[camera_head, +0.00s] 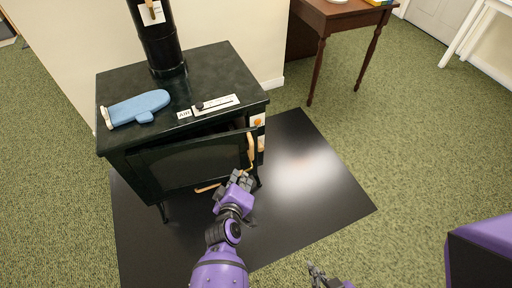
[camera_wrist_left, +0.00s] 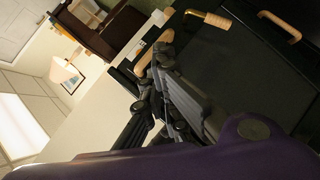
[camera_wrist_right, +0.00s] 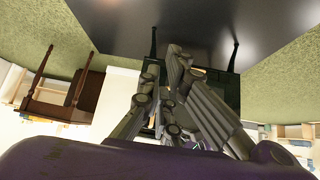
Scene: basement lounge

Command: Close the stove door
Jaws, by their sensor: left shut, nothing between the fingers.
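The black stove (camera_head: 219,73) stands on a dark floor mat. Its door (camera_head: 185,162) looks slightly ajar, with a dark gap along the top right. The door has a wooden handle (camera_head: 250,150) at its right edge; wooden handles also show in the left wrist view, one of them a brass-ended grip (camera_wrist_left: 208,19). My left gripper (camera_head: 243,176) is shut and empty, just below the handle, close to the door's right edge; I cannot tell whether it touches. My right gripper (camera_head: 316,271) is low in the head view, away from the stove; its finger opening is unclear.
A blue oven mitt (camera_head: 138,106) lies on the stove top, beside a sliding control plate (camera_head: 215,104). A stovepipe (camera_head: 160,42) rises at the back. A wooden table (camera_head: 340,17) stands at back right. The mat (camera_head: 325,190) is clear right of the stove.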

